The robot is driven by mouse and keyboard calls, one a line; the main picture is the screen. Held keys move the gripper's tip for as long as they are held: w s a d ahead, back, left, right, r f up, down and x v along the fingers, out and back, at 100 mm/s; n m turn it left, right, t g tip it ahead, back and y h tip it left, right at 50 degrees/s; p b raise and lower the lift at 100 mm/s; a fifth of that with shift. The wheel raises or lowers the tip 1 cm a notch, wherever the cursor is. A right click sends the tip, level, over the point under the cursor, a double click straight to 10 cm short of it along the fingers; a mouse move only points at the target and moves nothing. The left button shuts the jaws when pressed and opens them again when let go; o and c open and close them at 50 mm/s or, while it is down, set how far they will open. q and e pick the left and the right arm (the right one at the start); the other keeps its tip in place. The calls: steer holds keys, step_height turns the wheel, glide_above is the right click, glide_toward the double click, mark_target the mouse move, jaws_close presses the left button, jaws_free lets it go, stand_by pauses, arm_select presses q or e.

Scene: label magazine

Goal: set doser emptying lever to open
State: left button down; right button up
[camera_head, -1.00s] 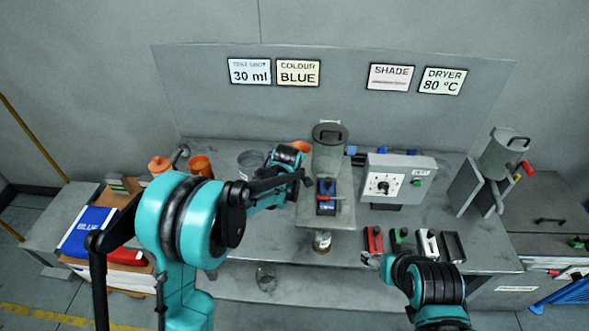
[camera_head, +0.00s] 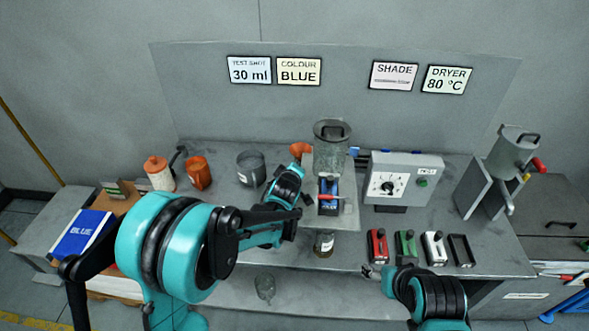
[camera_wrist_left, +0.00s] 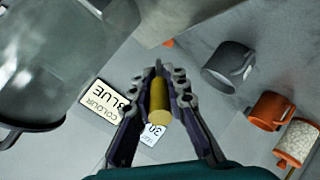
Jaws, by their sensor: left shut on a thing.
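The doser (camera_head: 331,150) stands at the middle of the bench, a hopper with a dark lid handle. A blue part with a red-tipped piece (camera_head: 328,190) is at its front. My left gripper (camera_head: 304,196) is at the doser's left side, its fingertips hard to make out in the head view. In the left wrist view its fingers (camera_wrist_left: 158,88) are shut on a yellow cylindrical grip (camera_wrist_left: 159,101), which seems to be the emptying lever's handle. The grip's mounting is hidden. My right gripper (camera_head: 372,271) is at the bench's front edge, too small to read.
A grey control box with a dial (camera_head: 392,178) stands right of the doser. Red, green, white and black small holders (camera_head: 405,246) line the front right. A grey mug (camera_head: 251,168), an orange mug (camera_head: 198,172) and a jar (camera_head: 160,174) stand left. A glass jar (camera_head: 324,243) is below the doser.

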arm_select(q)
steer(key=c, duration=1.5)
jaws_free()
steer(key=shift+o, duration=0.2)
steer(key=v, duration=1.2)
steer(key=shift+a, duration=0.1)
